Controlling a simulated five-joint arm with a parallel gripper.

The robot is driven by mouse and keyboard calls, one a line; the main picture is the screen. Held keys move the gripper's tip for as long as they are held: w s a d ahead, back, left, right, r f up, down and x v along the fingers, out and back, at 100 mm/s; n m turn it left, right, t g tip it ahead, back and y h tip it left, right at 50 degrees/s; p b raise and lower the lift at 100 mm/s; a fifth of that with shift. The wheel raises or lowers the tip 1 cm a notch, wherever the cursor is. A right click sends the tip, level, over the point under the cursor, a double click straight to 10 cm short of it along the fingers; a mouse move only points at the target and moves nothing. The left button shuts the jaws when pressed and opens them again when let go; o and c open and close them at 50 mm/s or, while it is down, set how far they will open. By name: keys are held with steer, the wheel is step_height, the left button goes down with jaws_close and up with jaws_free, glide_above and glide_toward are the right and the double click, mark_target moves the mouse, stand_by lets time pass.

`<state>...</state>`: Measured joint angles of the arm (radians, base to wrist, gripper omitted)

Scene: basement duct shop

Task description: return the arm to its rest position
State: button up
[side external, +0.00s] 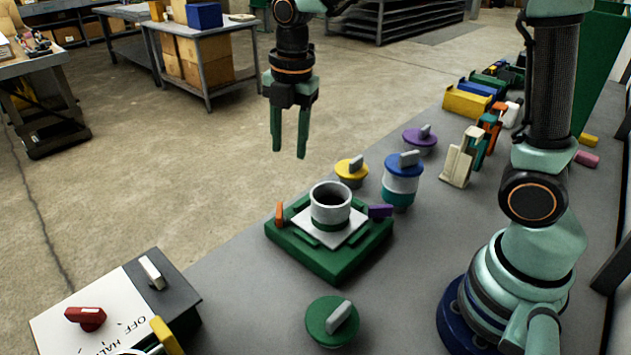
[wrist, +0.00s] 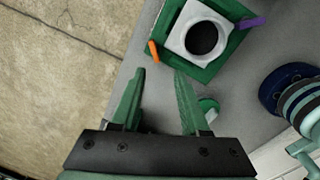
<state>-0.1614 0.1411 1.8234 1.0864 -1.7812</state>
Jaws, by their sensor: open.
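My gripper (side external: 290,146) hangs in the air above and behind the green base, its two green fingers pointing down. It is open, with nothing between the fingers. The wrist view also shows the open gripper (wrist: 157,80) with empty space between its fingertips. Below it, a white-grey cylinder with a green band (side external: 331,205) stands upright on a white plate on the green square base (side external: 315,262). In the wrist view the cylinder's dark round opening (wrist: 203,39) shows. The base carries an orange tab (side external: 279,213) and a purple tab (side external: 380,211).
Knobbed lids in green (side external: 332,321), yellow (side external: 351,171) and purple (side external: 419,140) lie around the base. A blue-lidded canister (side external: 401,180) stands behind right. A switch panel (side external: 110,305) is at front left. Clamps (side external: 463,158) and coloured bins (side external: 468,101) line the bench's far end.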

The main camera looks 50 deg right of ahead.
steer(key=s+d+r+m+t, duration=0.2)
steer(key=s+m, duration=0.4)
steer(key=m, duration=0.5)
steer(key=s+d+r+m+t, duration=0.2)
steer(key=s+d+m, duration=0.2)
steer(key=m, duration=0.7)
steer(key=shift+s+d+t, duration=0.3)
steer(key=shift+s, duration=0.55)
